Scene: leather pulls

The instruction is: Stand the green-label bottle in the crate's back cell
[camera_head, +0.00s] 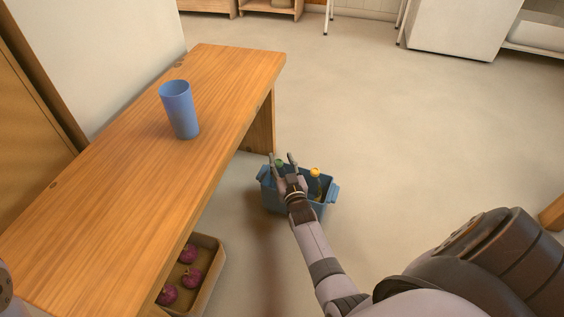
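The blue crate (270,195) stands on the floor just beyond the right side of the wooden table. My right gripper (283,158) is over the crate's left part, with its two fingers apart. A green bottle top (279,163) shows between or just behind the fingers. Its label and body are hidden by the gripper, and I cannot tell whether the fingers touch it. A bottle with a yellow top (315,173) stands in the crate's right part. The cell dividers are not clear from here. My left gripper is out of view.
The wooden table (130,190) fills the left, with a blue cup (180,110) on it. A box (214,278) with several dark red round items (189,253) sits low beside the table. The floor right of and beyond the crate is clear.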

